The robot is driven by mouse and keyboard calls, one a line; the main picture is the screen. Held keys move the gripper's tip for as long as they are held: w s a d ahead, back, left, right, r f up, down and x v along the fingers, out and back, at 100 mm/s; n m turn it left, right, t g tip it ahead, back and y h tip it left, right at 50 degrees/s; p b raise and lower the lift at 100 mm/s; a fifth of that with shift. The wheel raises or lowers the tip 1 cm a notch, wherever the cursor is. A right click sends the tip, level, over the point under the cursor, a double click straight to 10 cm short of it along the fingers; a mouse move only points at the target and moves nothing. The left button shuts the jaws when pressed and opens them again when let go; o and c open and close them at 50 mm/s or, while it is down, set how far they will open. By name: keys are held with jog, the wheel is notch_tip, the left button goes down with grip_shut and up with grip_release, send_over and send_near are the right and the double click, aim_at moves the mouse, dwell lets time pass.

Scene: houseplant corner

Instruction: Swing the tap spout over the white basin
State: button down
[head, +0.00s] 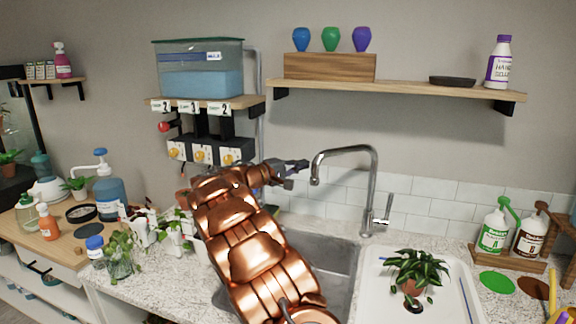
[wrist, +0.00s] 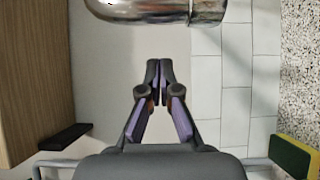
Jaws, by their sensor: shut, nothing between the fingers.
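The chrome tap (head: 375,175) stands behind the sinks, its curved spout (head: 320,168) pointing left over the grey sink (head: 343,262). The white basin (head: 452,292) is to the right of the tap, with a potted plant (head: 418,266) in it. My gripper (head: 305,164) is shut and empty, just left of the spout's tip in the head view. In the wrist view the fingertips (wrist: 160,66) meet below the shiny metal spout (wrist: 155,10), with a gap between them. The arm hides part of the grey sink.
A wooden shelf (head: 400,88) with vases and a soap bottle hangs above the tap. A dispenser tank (head: 198,70) stands on a shelf at upper left. Plants (head: 120,255) crowd the counter left of the arm. A bottle rack (head: 508,258) stands right of the basin.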

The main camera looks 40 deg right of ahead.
jog(key=shift+s+a+p, duration=0.15)
jog(key=shift+s+a, duration=0.15)
jog(key=shift+s, duration=0.3)
jog(key=shift+s+a+p, duration=0.1)
jog(key=shift+s+a, duration=0.15)
jog(key=shift+s, duration=0.35)
jog(key=shift+s+a+p, duration=0.15)
jog(key=shift+s+a, duration=0.15)
jog(key=shift+s, duration=0.3)
jog(key=shift+s+b, duration=0.15)
jog(key=shift+b, duration=0.15)
